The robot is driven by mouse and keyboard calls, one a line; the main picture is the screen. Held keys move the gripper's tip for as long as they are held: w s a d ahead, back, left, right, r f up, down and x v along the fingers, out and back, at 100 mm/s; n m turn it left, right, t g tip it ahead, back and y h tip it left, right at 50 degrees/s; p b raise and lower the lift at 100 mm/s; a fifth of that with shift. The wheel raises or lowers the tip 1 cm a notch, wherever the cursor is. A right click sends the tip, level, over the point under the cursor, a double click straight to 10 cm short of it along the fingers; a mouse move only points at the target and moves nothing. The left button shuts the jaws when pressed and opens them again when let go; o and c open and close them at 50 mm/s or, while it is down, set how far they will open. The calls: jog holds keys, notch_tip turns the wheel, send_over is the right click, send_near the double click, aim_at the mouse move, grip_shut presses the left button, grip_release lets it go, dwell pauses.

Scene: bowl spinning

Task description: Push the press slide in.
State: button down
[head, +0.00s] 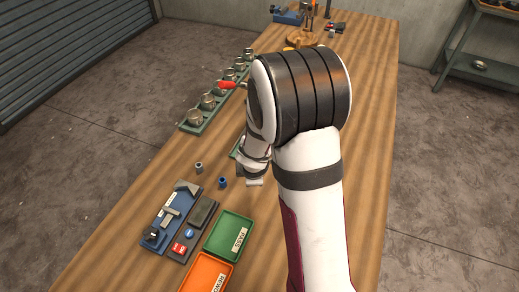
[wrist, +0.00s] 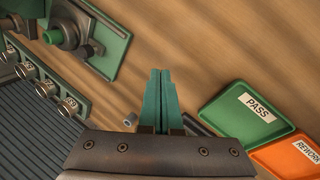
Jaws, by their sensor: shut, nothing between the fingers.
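In the wrist view, a green fixture (wrist: 108,58) with a dark round body and a green knob (wrist: 52,37) sits at the upper left; it looks like the press. I cannot tell clearly which part is its slide or how far in it is. In the head view my arm hides most of this fixture. My gripper (wrist: 162,72) is shut and empty, its teal fingers together over bare wood. The fingers are apart from the fixture, which lies to their left. In the head view my gripper (head: 254,183) shows only partly, below my wrist.
A green PASS tray (head: 230,236) and an orange REWORK tray (head: 207,272) lie at the front. A blue tool fixture (head: 171,214) stands left of them. A small blue cylinder (head: 222,182) and a grey one (head: 199,168) stand nearby. A green rack (head: 192,128) holds several metal cups.

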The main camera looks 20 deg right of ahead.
jog(key=n, duration=0.1)
jog(key=n+h, duration=0.1)
jog(key=n, duration=0.1)
jog(key=s+f+n+h, duration=0.1)
jog(key=n, duration=0.1)
jog(key=shift+a+g, duration=0.15)
jog(key=shift+g, duration=0.25)
jog(key=w+r+n+t+h, duration=0.3)
jog(key=w+n, duration=0.3)
jog(key=n, duration=0.2)
jog(key=x, duration=0.8)
jog(key=shift+s+a+f, duration=0.1)
jog(key=shift+a+f, duration=0.05)
jog(key=shift+a, duration=0.05)
jog(key=w+d, duration=0.2)
jog(key=shift+w+d+f, duration=0.3)
jog(key=shift+w+d, duration=0.35)
jog(key=shift+w+d, duration=1.5)
jog(key=shift+r, duration=0.1)
